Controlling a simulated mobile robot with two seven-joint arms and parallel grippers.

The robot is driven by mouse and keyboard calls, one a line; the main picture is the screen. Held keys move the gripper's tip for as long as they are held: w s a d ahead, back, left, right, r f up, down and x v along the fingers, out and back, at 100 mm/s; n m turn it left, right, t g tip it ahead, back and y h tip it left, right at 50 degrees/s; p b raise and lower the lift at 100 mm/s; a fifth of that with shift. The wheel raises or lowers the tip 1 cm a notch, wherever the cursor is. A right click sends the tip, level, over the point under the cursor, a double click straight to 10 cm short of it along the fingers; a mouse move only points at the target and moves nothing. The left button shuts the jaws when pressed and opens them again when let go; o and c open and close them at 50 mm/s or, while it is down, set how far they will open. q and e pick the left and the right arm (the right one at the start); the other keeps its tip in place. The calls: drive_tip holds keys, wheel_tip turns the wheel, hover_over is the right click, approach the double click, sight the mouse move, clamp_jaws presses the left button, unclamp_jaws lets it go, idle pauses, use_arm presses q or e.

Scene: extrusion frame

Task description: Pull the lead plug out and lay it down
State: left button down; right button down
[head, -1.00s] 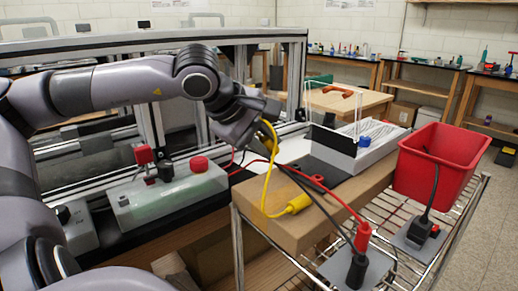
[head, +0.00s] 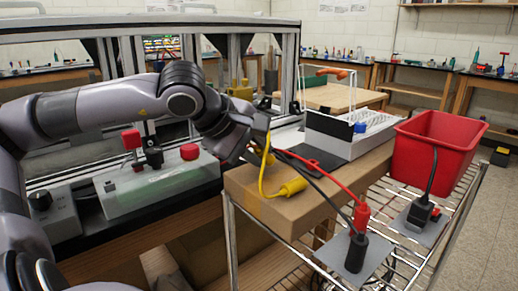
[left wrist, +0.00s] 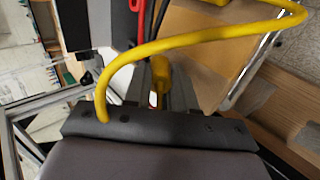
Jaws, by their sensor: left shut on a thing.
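My left gripper (head: 258,148) is shut on the yellow plug at one end of a yellow lead, above the left part of the cardboard box. In the left wrist view this yellow plug (left wrist: 158,78) sits between the fingers, and its lead (left wrist: 205,38) loops over to the right. The lead's other yellow plug (head: 292,187) lies on the box top. The fingertips are largely hidden in the head view. My right gripper is not in view.
The cardboard box (head: 300,211) lies on a wire rack. Red (head: 361,215) and black (head: 356,252) plugs stand on a grey plate in front, their leads crossing the box. A red bin (head: 435,152) stands right. A clear-topped unit with a red button (head: 189,152) is left, inside the extrusion frame (head: 150,22).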

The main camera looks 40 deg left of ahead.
use_arm(q)
drive_tip(key=shift+f, duration=0.4)
drive_tip(key=c, duration=0.8)
unclamp_jaws()
drive_tip(key=shift+c, duration=0.2)
drive_tip(key=shift+f, duration=0.1)
drive_tip(key=shift+s, duration=0.1)
